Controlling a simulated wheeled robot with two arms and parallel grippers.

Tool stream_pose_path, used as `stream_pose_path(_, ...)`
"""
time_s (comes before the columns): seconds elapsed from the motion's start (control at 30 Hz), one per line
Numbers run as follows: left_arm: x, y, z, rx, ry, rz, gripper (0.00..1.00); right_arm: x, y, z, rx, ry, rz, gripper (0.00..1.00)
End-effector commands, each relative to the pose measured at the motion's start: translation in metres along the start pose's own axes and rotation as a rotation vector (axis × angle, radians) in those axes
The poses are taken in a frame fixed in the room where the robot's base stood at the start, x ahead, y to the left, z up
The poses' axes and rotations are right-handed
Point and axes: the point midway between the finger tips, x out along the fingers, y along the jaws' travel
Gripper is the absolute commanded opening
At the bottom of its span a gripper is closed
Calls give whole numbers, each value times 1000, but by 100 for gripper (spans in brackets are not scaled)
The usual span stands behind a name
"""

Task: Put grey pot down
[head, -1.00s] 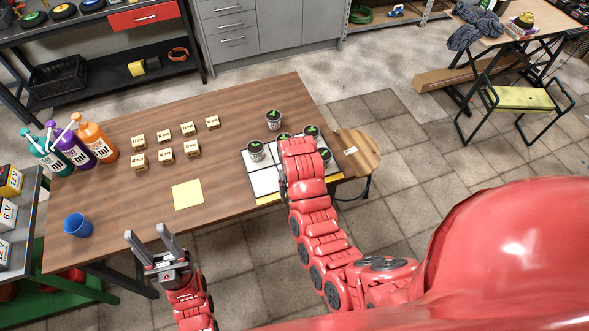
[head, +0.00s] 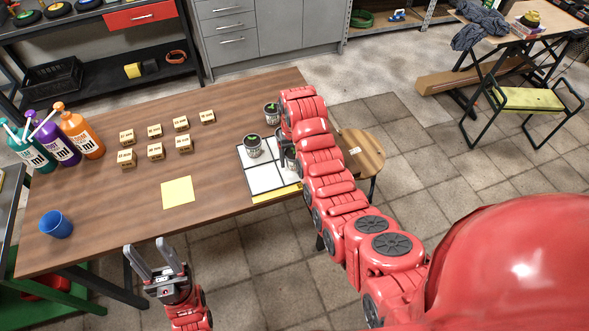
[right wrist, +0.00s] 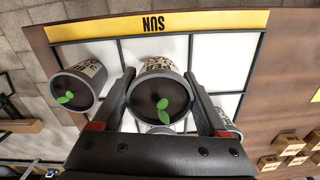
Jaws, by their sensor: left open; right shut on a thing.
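A grey pot (right wrist: 160,100) with dark soil and a green seedling is between the fingers of my right gripper (right wrist: 160,88), which is shut on it. Another pot (right wrist: 82,86) stands at the left in the wrist view; others are partly hidden. In the head view, one pot (head: 253,146) stands on the mat and one (head: 271,113) behind it. My left gripper (head: 152,256) is open and empty.
Several small wooden blocks (head: 155,151), a yellow paper square (head: 177,192), a blue cup (head: 56,225) and several bottles (head: 83,135) are on the wooden table (head: 110,220). A round stool (head: 360,152) stands at its right. The table's front middle is clear.

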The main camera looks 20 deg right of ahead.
Motion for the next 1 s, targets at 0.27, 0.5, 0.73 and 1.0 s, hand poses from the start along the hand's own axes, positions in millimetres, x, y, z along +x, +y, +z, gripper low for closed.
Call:
stream_pose_path(0.27,1,0,0,0,0,0,50,0,3,-11,1,0,0,14)
stream_pose_path(0.5,16,-1,-3,0,0,0,50,18,4,-12,2,-7,1,14)
stream_pose_path(0.73,20,-1,-3,0,0,0,50,34,4,-14,2,1,0,14)
stream_pose_path(1.0,16,-1,-3,0,0,0,50,38,3,-14,2,1,0,14)
